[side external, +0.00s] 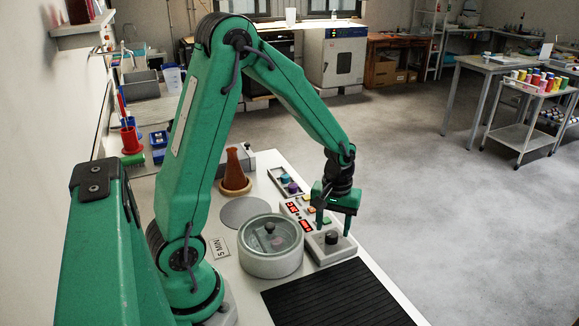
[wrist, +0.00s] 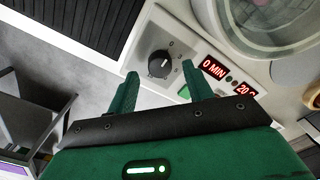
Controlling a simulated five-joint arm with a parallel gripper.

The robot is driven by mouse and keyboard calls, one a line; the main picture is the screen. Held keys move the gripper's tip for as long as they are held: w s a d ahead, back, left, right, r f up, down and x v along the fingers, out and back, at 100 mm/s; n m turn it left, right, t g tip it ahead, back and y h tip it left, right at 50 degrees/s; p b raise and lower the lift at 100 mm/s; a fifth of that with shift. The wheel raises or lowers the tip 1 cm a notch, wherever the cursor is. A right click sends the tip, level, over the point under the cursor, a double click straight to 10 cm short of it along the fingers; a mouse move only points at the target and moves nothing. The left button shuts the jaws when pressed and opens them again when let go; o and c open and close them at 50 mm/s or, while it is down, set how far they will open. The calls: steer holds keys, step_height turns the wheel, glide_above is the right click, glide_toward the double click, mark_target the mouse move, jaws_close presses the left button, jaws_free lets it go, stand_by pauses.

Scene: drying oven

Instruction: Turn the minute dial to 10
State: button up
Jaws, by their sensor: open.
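The minute dial is a round black knob (side external: 331,238) on the near end of the pale control panel (side external: 325,254). In the wrist view the dial (wrist: 160,65) shows a white pointer mark on its top. A red display (wrist: 214,67) beside it reads 0 MIN. My gripper (side external: 333,227) is open above the dial, pointing down. In the wrist view its two fingertips (wrist: 160,70) stand on either side of the dial, with gaps. I cannot tell whether the tips reach down to the knob's height.
A round glass-lidded vessel (side external: 270,262) stands left of the panel. A black ribbed mat (side external: 335,298) lies in front. A second red display (wrist: 245,90), partly hidden, and a green button (wrist: 184,92) are close to my fingers. A card (side external: 220,248) reads 5 MIN.

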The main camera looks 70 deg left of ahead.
steer(key=shift+f, duration=1.05)
steer(key=c, duration=1)
